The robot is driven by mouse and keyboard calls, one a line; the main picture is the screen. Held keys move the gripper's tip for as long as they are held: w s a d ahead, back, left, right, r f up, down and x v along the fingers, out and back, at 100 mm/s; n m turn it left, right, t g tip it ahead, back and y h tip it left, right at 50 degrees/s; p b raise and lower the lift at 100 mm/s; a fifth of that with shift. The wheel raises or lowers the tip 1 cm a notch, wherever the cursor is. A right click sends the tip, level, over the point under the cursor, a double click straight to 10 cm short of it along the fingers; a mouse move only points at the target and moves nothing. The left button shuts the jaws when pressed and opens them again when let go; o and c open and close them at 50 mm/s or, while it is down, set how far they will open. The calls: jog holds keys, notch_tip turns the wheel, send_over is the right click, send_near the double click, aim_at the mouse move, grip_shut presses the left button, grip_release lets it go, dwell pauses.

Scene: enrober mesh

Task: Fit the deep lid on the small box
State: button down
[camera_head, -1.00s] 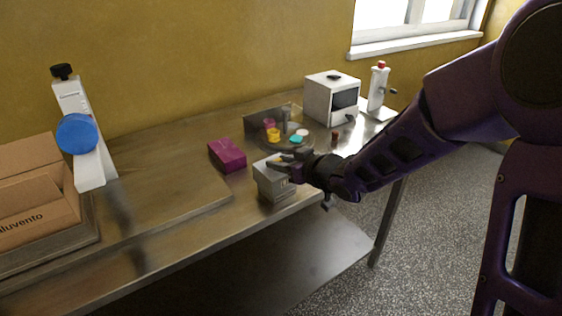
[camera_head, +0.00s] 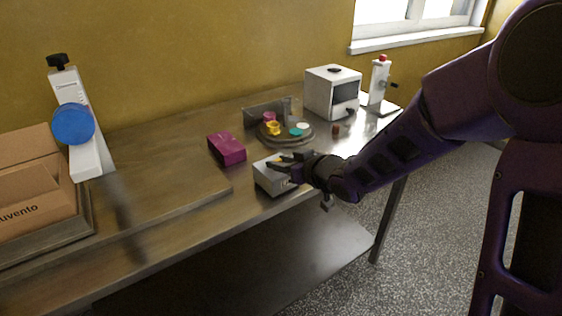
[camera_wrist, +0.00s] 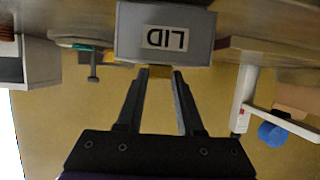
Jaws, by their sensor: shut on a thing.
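A pale grey deep lid (camera_head: 270,178) stands near the table's front edge in the head view, under my gripper (camera_head: 277,165). The wrist view shows its side with an upside-down LID label (camera_wrist: 165,38) at the top of the picture. My gripper (camera_wrist: 160,73) is shut on the lid at its top, between two dark fingers. The lid looks level and low, close to the tabletop. No small box shows separately beneath it now; the lid's walls hide whatever is inside, and I cannot tell if it is fully seated.
A magenta box (camera_head: 227,148) lies just behind and left of the lid. A round tray (camera_head: 285,137) with small coloured pieces is behind. A white oven-like box (camera_head: 332,92) and a white dispenser (camera_head: 379,82) stand at the back right. A cardboard box (camera_head: 30,205) is at left.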

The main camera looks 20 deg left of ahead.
jog(key=shift+f, duration=0.1)
dwell(0.3)
jog(key=shift+c, duration=2.3)
grip_release()
jog(key=shift+d, duration=0.1)
jog(key=p+v, duration=0.4)
jog(key=v, duration=1.3)
jog(key=shift+r, duration=0.2)
jog(key=shift+s, duration=0.1)
